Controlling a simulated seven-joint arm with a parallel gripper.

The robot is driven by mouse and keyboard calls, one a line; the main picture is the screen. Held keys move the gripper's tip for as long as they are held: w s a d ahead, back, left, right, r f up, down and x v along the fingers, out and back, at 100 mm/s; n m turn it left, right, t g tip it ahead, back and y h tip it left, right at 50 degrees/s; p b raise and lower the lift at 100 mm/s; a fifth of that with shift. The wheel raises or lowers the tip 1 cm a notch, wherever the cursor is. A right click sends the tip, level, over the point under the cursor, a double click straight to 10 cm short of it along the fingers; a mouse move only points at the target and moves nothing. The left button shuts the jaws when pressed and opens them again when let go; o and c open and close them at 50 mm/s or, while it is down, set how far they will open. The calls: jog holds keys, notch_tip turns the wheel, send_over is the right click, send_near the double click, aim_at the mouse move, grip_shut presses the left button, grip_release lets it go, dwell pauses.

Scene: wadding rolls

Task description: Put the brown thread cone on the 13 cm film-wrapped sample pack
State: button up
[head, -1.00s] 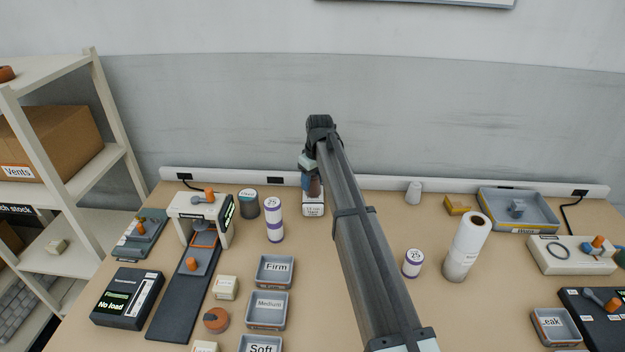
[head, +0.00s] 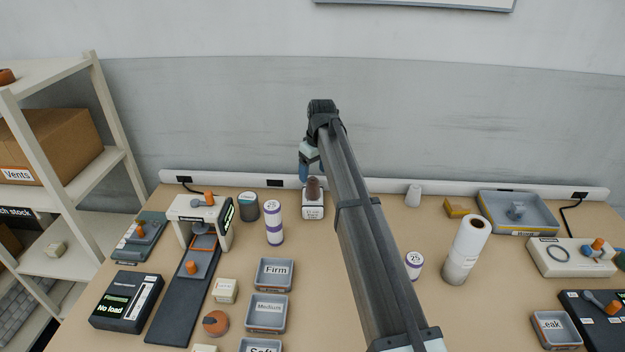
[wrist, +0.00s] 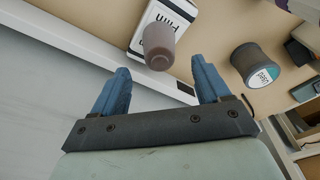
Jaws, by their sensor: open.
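The brown thread cone (head: 313,189) stands upright on top of the white film-wrapped sample pack (head: 312,210), near the back of the bench. In the wrist view the cone (wrist: 159,46) rests on the pack (wrist: 146,22), whose label reads "Film" in part. My gripper (head: 304,174) is above and just behind the cone in the head view. In the wrist view its two blue fingers (wrist: 162,80) are spread apart with nothing between them, and the cone is beyond the fingertips, clear of them.
Grey trays (head: 290,275) lie in front. A small white cone (head: 413,195) and a tall white roll (head: 467,250) stand to the right. The wall is close behind.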

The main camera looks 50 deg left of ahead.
aim_at(316, 181)
notch_tip(316, 181, up, 6)
jog(key=d, duration=0.1)
jog(key=shift+r, duration=0.25)
dwell(0.4)
